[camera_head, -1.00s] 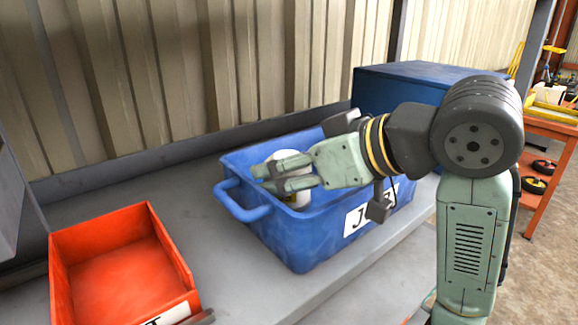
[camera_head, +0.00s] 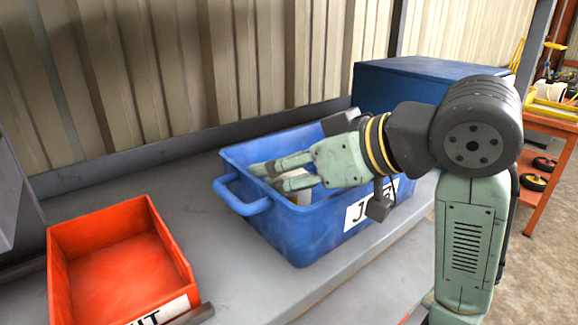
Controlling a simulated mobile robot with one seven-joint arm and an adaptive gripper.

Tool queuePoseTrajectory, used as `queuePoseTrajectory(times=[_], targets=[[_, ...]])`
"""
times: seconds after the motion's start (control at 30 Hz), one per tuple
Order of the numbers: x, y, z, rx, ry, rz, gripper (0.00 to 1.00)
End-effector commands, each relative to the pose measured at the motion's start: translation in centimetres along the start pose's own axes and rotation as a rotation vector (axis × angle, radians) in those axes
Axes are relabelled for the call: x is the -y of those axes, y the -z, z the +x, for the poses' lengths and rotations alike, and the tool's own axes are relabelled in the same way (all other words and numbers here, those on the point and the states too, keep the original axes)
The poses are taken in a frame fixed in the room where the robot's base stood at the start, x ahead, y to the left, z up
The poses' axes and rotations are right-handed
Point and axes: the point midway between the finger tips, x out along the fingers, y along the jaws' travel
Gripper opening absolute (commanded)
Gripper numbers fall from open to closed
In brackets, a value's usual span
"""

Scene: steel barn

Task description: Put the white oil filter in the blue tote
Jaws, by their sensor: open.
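The blue tote (camera_head: 302,233) stands on the grey shelf, with a carry handle at its left end and a white label on its front. My gripper (camera_head: 262,177) is over the left part of the tote, with its fingers apart. The white oil filter (camera_head: 303,197) is inside the tote, below and behind my fingers. Only a small part of it shows; my fingers and the tote wall hide the rest, so I cannot tell whether it stands or lies.
An empty-looking orange bin (camera_head: 122,262) with a white label sits at the left front of the shelf (camera_head: 236,285). A blue box (camera_head: 420,78) stands behind my arm at the right. A corrugated wall (camera_head: 180,80) closes off the back. Bare shelf lies between bin and tote.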

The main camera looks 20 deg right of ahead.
Motion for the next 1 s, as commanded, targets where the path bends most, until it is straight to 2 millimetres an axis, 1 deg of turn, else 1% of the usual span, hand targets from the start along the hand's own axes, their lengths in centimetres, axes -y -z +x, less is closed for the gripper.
queuePoseTrajectory(times=[0.03,0.07,0.1,0.17,0.4,0.5,0.6,0.77,1.0], targets=[[0.0,0.9,-0.5,0.0,-0.001,-0.001,0.63],[0.0,1.3,-0.8,0.001,-0.002,-0.001,0.63],[-0.1,0.7,-1.2,-0.001,-0.003,0.001,0.63],[-0.1,0.7,-2.5,-0.001,-0.004,0.001,0.63],[-0.1,0.7,-7.9,-0.001,-0.003,0.002,0.63],[0.0,0.7,-9.8,0.0,-0.002,0.001,0.63],[0.0,0.7,-11.2,-0.001,-0.002,0.001,0.63],[0.0,0.7,-12.3,0.001,-0.002,0.001,0.63],[0.0,0.7,-12.4,0.001,0.0,0.0,0.63]])
